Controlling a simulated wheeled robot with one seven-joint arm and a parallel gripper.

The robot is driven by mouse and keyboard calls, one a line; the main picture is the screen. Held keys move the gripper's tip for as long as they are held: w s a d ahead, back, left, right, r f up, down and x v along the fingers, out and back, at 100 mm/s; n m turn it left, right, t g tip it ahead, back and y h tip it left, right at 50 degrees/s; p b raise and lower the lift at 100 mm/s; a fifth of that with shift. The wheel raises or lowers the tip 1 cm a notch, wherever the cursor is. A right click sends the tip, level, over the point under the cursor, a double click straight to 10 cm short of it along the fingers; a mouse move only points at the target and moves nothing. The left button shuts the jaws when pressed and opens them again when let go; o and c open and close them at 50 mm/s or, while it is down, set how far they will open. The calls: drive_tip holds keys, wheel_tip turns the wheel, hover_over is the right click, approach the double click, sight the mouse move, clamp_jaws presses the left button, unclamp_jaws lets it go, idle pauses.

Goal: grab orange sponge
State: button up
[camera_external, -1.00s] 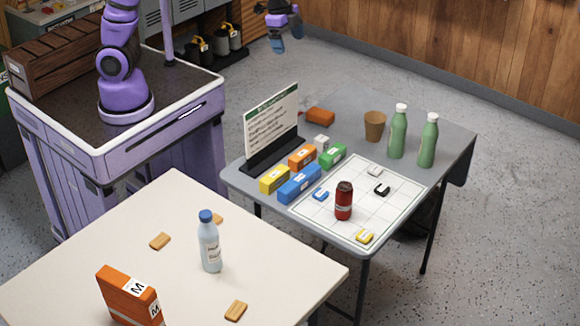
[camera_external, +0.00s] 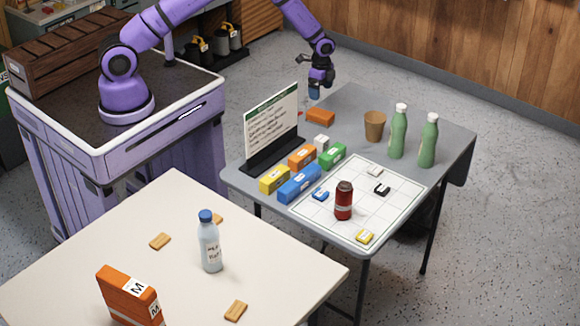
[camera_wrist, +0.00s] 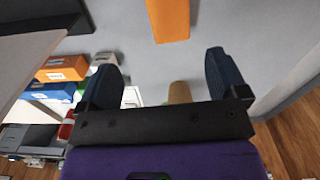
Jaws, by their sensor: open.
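The orange sponge (camera_external: 320,116) is a plain orange block lying flat on the grey table (camera_external: 440,135), near its back edge and right of the sign. In the wrist view the sponge (camera_wrist: 168,20) shows at the top centre, beyond the fingertips and cut off by the frame edge. My gripper (camera_external: 315,92) is above the table's back edge, close to the sponge and apart from it. In the wrist view my gripper (camera_wrist: 160,70) is open, with its two dark blue fingers wide apart and nothing between them.
A sign on a black stand (camera_external: 271,125) stands left of the sponge. A brown cup (camera_external: 375,126) and green bottles (camera_external: 398,133) stand to its right. Orange (camera_external: 302,157), green (camera_external: 333,156), yellow and blue boxes lie in front.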

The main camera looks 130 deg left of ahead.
sight(320, 112)
drive_tip(key=shift+s+a+f, duration=0.15)
drive_tip(key=shift+f, duration=0.25)
drive_tip(key=shift+s+a+f, duration=0.1)
drive_tip(key=shift+s+f, duration=0.05)
drive_tip(key=shift+f, duration=0.2)
wheel_tip(320, 112, down, 5)
drive_tip(key=shift+f, duration=0.1)
drive_tip(key=shift+s+a+f, duration=0.1)
drive_tip(key=shift+a+f, duration=0.1)
drive_tip(key=shift+f, duration=1.1)
drive_tip(key=shift+a+f, duration=0.2)
drive_tip(key=shift+f, duration=1.05)
drive_tip(key=c, duration=1)
